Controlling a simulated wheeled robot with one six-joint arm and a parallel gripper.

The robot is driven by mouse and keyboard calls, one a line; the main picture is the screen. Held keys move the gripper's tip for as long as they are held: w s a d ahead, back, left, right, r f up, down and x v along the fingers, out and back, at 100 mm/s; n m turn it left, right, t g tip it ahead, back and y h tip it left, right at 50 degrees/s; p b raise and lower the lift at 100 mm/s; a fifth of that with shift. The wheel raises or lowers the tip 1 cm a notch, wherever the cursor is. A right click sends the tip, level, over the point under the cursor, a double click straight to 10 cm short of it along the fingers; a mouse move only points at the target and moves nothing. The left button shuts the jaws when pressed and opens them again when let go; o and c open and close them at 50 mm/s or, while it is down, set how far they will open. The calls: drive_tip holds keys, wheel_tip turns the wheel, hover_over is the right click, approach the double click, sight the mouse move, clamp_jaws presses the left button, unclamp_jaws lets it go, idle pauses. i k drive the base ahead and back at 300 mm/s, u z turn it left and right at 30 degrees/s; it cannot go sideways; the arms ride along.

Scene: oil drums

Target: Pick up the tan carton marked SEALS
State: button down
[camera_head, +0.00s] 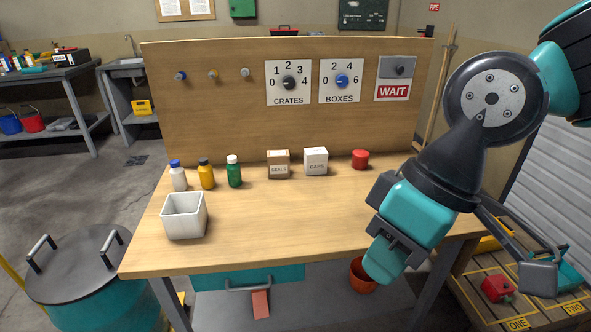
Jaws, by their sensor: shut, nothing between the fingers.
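The tan carton marked SEALS (278,165) stands upright on the wooden workbench (300,235), near its back panel. A white carton marked CAPS (316,161) stands just to its right, with a small gap. My gripper (384,262) hangs over the right front part of the bench, pointing down and a little left. It is shut and empty, well to the right of the SEALS carton and nearer the camera. The carton's front, label and top are in clear view.
White, yellow and green bottles (234,171) stand left of the carton. A white open bin (185,217) is at the bench's left front, and a red cylinder (360,159) is right of CAPS. The bench's middle front is clear. The upright panel (220,120) closes off the back.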

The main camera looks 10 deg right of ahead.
sight(278, 161)
drive_tip(key=z, duration=0.2)
drive_tip(key=i, duration=1)
drive_tip(key=u, duration=1.3)
